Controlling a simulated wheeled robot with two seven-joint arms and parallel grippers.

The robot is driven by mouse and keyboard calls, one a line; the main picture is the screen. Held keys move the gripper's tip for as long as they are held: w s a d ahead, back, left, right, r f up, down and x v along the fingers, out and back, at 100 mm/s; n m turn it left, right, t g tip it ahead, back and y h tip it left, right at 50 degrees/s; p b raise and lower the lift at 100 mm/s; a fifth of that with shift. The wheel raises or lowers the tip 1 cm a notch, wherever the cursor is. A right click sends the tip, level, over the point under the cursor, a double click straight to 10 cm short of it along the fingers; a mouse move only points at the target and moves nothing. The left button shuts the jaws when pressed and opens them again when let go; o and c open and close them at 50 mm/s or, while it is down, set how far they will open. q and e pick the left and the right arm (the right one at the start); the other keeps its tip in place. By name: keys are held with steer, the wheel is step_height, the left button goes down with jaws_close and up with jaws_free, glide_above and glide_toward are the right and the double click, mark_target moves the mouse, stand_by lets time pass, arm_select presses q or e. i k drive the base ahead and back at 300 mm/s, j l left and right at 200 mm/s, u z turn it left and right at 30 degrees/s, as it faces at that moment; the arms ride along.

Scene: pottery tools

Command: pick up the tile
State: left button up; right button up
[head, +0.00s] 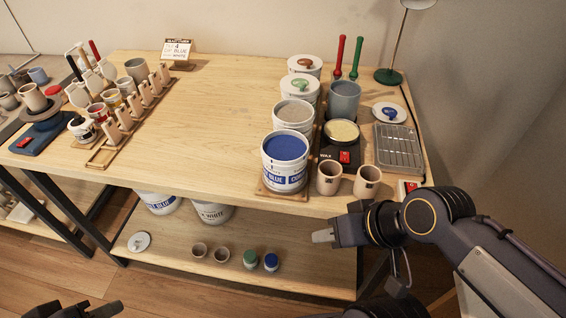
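Several small clay tiles (134,106) stand upright in a row on a wooden rack (101,157) at the left of the table. They are pale with reddish-brown parts. Which one is the task's tile I cannot tell. My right gripper (322,236) is in front of the table's front edge, far to the right of the tiles and below the two small clay cups.
A blue glaze bucket (284,178) and other buckets stand at the right of the table (215,110). Two clay cups (367,182) and a wire rack (399,148) are near them. The table's middle is clear. A lower shelf (190,266) holds small jars.

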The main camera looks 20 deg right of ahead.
mark_target(133, 101)
steer(key=i+j, duration=0.2)
steer(key=i+j+z, duration=0.45)
steer(key=j+z, duration=0.25)
steer(key=j, duration=0.15)
steer(key=i+j+z, duration=0.2)
steer(key=j, duration=0.15)
steer(key=z, duration=0.75)
